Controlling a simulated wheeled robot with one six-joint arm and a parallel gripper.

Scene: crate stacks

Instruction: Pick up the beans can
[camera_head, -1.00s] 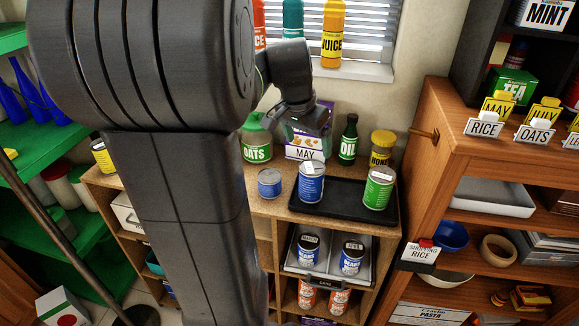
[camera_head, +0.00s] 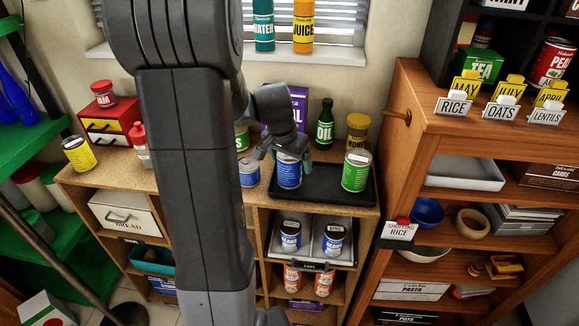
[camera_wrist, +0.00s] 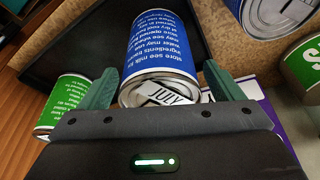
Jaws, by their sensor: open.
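A blue can (camera_head: 289,175) stands upright on the black tray on the counter; its visible text does not name its contents. In the wrist view the same blue can (camera_wrist: 160,42) has a JULY tag on its lid. My gripper (camera_head: 284,153) is at the can's top. Its green fingers (camera_wrist: 160,88) are apart, one on each side of the can's lid end, not closed on it. Two blue cans labelled BEANS, left (camera_head: 290,237) and right (camera_head: 333,240), stand in the pull-out tray below.
A green can (camera_head: 355,172) stands on the black tray (camera_head: 322,192), right of the blue can. An oil bottle (camera_head: 325,125), a yellow-lidded jar (camera_head: 357,133) and a purple box (camera_head: 299,100) stand behind. A wooden shelf unit (camera_head: 412,150) rises on the right.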

